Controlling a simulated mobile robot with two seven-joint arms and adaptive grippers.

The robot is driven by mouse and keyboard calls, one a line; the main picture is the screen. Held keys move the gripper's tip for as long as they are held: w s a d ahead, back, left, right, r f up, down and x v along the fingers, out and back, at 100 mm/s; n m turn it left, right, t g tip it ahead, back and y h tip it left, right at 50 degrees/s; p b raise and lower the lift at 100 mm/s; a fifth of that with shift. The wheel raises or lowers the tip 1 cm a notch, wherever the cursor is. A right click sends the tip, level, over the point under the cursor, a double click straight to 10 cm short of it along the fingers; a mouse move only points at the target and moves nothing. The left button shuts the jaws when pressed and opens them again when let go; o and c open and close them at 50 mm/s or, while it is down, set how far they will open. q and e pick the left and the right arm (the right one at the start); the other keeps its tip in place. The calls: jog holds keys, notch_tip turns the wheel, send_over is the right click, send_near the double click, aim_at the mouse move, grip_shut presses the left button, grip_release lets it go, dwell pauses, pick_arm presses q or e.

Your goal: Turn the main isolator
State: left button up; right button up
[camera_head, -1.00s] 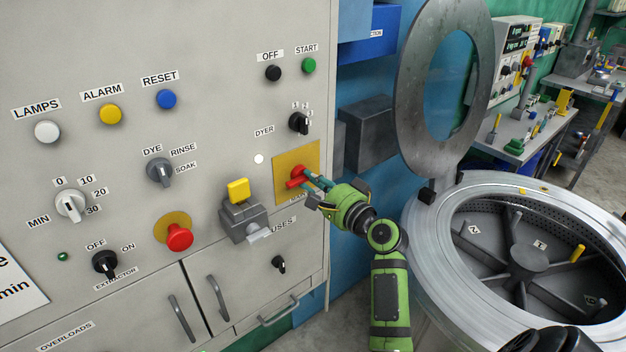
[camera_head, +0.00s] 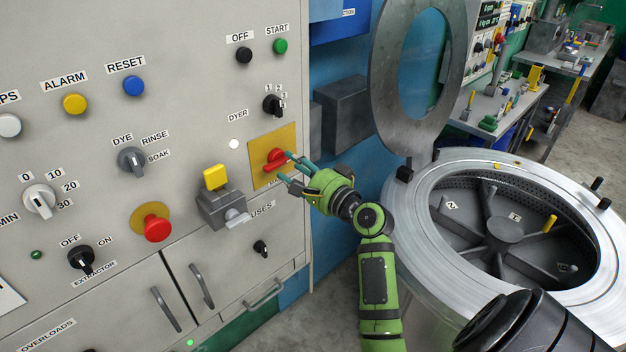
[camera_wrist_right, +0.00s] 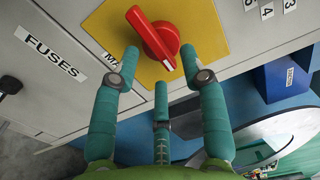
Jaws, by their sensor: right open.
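The main isolator is a red rotary handle (camera_head: 275,160) on a yellow plate (camera_head: 287,144) at the right side of the grey panel. In the right wrist view the red handle (camera_wrist_right: 155,38) lies slanted on its yellow plate (camera_wrist_right: 210,30), just beyond the fingers. My right gripper (camera_head: 288,168) is open in front of the handle. In the wrist view its teal fingers (camera_wrist_right: 160,75) are spread, one fingertip on each side of the handle's lower end and a third below; contact cannot be told. The label beside the plate is partly hidden. My left gripper is not in view.
A yellow-topped grey switch box (camera_head: 220,205) juts out left of the isolator, with a red mushroom button (camera_head: 157,228) further left. A small black dyer selector (camera_head: 272,104) sits above. A metal drum (camera_head: 405,215) with its raised ring lid (camera_head: 390,75) stands at the right.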

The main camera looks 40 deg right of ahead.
jog(key=s, duration=1)
jog(key=shift+s+d, duration=0.2)
jog(key=shift+d, duration=0.25)
